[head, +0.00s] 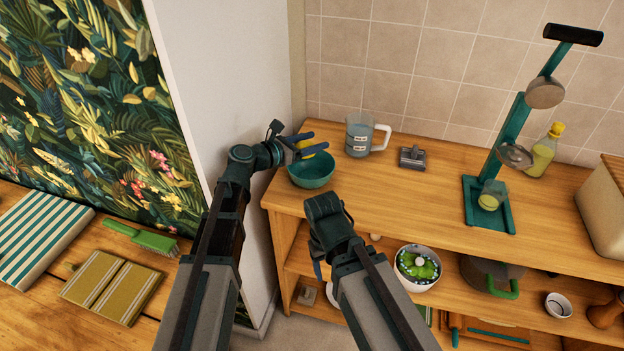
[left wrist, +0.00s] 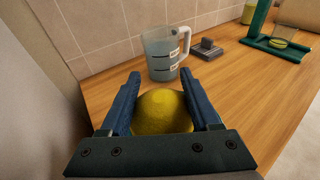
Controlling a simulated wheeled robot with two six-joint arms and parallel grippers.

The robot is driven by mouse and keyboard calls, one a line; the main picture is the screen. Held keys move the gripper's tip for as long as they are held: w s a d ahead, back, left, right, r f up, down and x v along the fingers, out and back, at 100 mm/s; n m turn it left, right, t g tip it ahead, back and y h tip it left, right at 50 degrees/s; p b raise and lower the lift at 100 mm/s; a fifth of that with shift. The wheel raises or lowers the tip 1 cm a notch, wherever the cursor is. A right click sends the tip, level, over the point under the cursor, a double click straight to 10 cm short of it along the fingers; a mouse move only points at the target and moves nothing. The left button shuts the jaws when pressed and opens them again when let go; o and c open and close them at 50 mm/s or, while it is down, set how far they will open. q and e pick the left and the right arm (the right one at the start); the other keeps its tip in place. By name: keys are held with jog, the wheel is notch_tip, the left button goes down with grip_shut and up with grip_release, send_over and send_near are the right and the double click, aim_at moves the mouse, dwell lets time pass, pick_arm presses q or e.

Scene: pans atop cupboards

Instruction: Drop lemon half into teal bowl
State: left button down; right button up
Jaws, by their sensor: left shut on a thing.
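The yellow lemon half (left wrist: 163,111) sits between the two blue fingers of my left gripper (left wrist: 163,90), which is shut on it. In the head view the lemon half (head: 307,148) shows as a small yellow patch, partly covered by the fingers. It is held above the teal bowl (head: 311,176), which stands at the left end of the wooden counter. The bowl does not show in the left wrist view. My right arm is bent low in front of the counter; its gripper is mostly hidden behind the arm.
A measuring jug (head: 359,136) stands right of the bowl, with a small grey object (head: 412,157) beyond it. A teal press (head: 500,180) stands farther right, near a yellow bottle (head: 545,150). A white wall is close on the left. The counter's middle is clear.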

pick_arm(q)
jog(key=shift+c, duration=0.2)
grip_release()
jog(key=shift+r, duration=0.1)
pick_arm(e)
jog(key=shift+r, duration=0.1)
